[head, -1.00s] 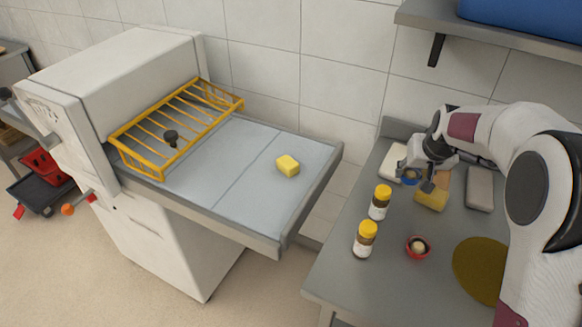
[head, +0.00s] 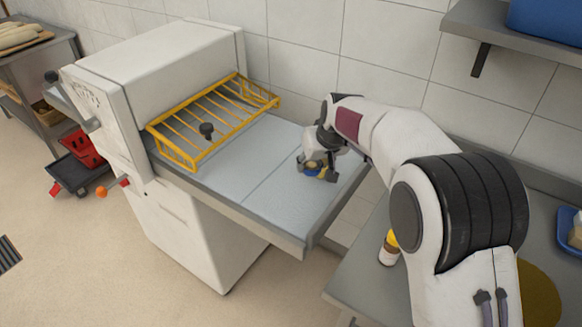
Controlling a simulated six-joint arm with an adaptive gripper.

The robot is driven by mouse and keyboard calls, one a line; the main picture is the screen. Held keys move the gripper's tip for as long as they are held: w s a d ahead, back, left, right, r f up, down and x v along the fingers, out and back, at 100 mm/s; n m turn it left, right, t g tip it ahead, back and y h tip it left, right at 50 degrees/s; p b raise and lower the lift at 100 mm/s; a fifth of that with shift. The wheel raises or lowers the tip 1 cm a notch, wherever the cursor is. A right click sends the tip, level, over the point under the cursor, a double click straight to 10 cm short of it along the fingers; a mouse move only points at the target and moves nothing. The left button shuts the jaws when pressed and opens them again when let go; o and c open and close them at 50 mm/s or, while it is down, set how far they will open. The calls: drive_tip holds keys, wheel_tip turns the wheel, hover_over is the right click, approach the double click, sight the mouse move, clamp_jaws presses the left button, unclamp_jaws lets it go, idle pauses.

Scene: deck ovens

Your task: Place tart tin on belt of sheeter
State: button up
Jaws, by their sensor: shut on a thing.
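The sheeter (head: 150,90) stands at the left, its grey belt (head: 225,165) reaching out to the right. My gripper (head: 318,174) is over the right part of the belt, close to its surface.
A yellow wire guard (head: 215,112) with a dark knob stands over the belt's inner end. The middle of the belt is bare. My arm covers much of the grey worktop (head: 362,290) at right, where a yellow-capped jar (head: 388,255) stands. A wall shelf (head: 500,45) is above.

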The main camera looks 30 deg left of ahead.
drive_tip(key=s+a+r+n+g+y, duration=0.1)
drive_tip(key=s+a+r+n, duration=0.2)
drive_tip(key=s+a, duration=0.6)
drive_tip(key=a+n, duration=0.1)
drive_tip(key=a, duration=0.2)
drive_tip(key=shift+s+a+r+g, duration=0.2)
drive_tip(key=shift+s+r+g, duration=0.1)
drive_tip(key=shift+f, duration=0.1)
drive_tip(key=shift+f, duration=2.45)
drive_tip(key=shift+f, duration=2.45)
drive_tip(key=shift+f, duration=0.15)
